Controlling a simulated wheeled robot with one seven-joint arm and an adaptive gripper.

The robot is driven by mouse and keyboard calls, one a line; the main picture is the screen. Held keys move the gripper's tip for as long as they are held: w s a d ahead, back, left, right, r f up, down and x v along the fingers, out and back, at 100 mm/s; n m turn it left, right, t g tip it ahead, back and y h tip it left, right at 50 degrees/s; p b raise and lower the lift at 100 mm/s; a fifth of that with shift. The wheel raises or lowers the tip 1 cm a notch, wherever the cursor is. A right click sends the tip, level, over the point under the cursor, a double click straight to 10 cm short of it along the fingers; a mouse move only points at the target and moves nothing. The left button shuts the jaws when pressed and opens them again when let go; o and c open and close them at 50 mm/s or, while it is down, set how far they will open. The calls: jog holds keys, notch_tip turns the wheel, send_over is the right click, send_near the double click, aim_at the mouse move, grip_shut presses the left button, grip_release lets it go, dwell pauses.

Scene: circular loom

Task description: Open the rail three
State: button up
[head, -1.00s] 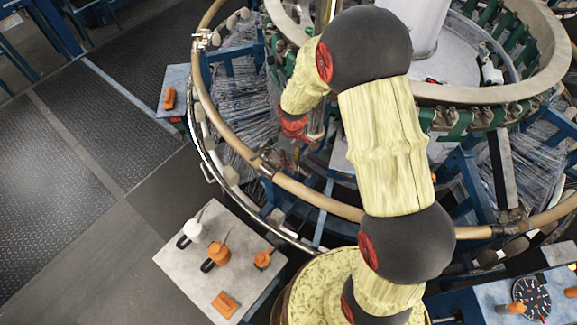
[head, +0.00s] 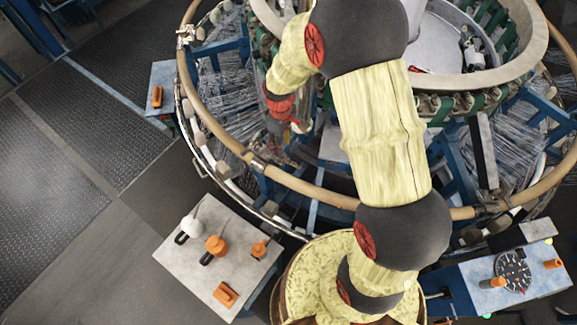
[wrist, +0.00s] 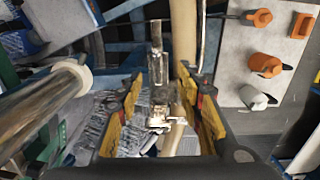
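The loom's outer rail, a tan tube (head: 225,133), curves around the machine at the left and front in the head view. It has a metal joint (head: 255,163) at the front left and another metal fitting (head: 185,38) at the far left. Nothing marks which section is rail three. My gripper (head: 298,127) hangs inside the ring, partly hidden by my arm. In the wrist view my gripper (wrist: 163,115) is open, its yellow-padded fingers apart. A metal fitting (wrist: 160,118) and part of a tan tube (wrist: 172,138) show between the fingers; contact cannot be told.
A grey table (head: 185,272) with a white piece (head: 191,225) and several orange pieces stands front left. A blue bench (head: 455,280) with a dial (head: 513,270) is front right. A small side table (head: 162,75) stands outside the ring. The left floor is clear.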

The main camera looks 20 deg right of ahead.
jog(key=o, duration=0.4)
jog(key=shift+n+g+h, duration=0.4)
jog(key=shift+g+h, duration=0.4)
jog(key=shift+g, duration=0.1)
jog(key=s+f+b, duration=0.1)
jog(key=s+b, duration=0.1)
jog(key=s+f+b, duration=0.1)
jog(key=s, duration=0.1)
jog(key=s+f+b, duration=0.2)
jog(key=shift+s+d+b, duration=0.35)
jog(key=shift+d, duration=0.05)
jog(key=shift+c, duration=0.2)
jog(key=g+h+b, duration=0.1)
jog(key=h+b, duration=0.1)
jog(key=b, duration=0.1)
send_over(309, 186)
jog(key=w+a, duration=0.2)
jog(key=shift+f, duration=0.4)
jog(key=b+x, duration=0.1)
jog(key=x, duration=0.6)
jog(key=shift+s+f, duration=0.1)
jog(key=shift+f, duration=0.15)
jog(key=shift+c, duration=1)
jog(key=c, duration=1.1)
grip_shut()
